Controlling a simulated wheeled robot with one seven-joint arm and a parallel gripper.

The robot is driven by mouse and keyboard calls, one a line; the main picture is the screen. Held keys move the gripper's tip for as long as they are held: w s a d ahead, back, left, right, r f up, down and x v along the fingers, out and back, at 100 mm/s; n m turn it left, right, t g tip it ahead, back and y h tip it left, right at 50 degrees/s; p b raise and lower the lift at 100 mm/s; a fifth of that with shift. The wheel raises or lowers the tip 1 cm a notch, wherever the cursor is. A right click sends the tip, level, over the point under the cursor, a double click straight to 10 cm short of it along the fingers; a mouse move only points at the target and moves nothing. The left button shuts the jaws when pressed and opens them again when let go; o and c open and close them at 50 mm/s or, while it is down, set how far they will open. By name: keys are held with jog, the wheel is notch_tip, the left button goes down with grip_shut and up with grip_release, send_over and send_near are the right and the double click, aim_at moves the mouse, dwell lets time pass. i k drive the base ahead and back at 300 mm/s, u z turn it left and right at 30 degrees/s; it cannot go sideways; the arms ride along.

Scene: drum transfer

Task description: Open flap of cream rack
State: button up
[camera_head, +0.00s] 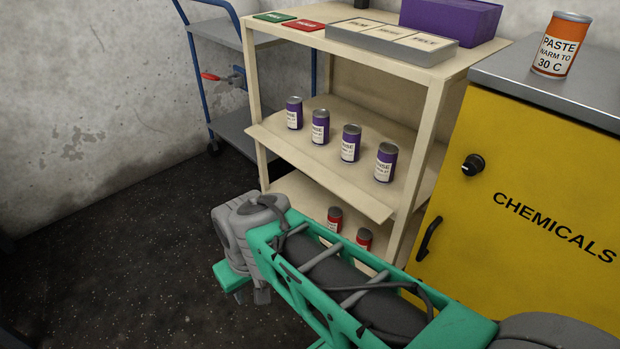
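The cream rack (436,125) stands in the middle, with an open front and several levels. A cream board (322,185) at its middle level juts out past the front posts and lies roughly level. It looks like the flap folded outward, though its hinge cannot be made out. Several purple cans (350,143) stand upright in a row at this level. My gripper (250,296) points down at the end of my green arm, in front of and below the board, apart from it. Its fingers are small and partly hidden, so their opening is unclear.
Red cans (334,217) stand on the lower shelf, partly behind my arm. The rack top holds a grey tray (440,55), a purple box (489,20) and two cards. A yellow cabinet (500,255) adjoins at right, bearing an orange can (561,45). A blue trolley (200,78) stands behind left. Floor at left is clear.

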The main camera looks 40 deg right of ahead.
aim_at(378, 212)
jog(key=z, duration=0.95)
jog(key=k, duration=0.35)
jog(key=z, duration=0.05)
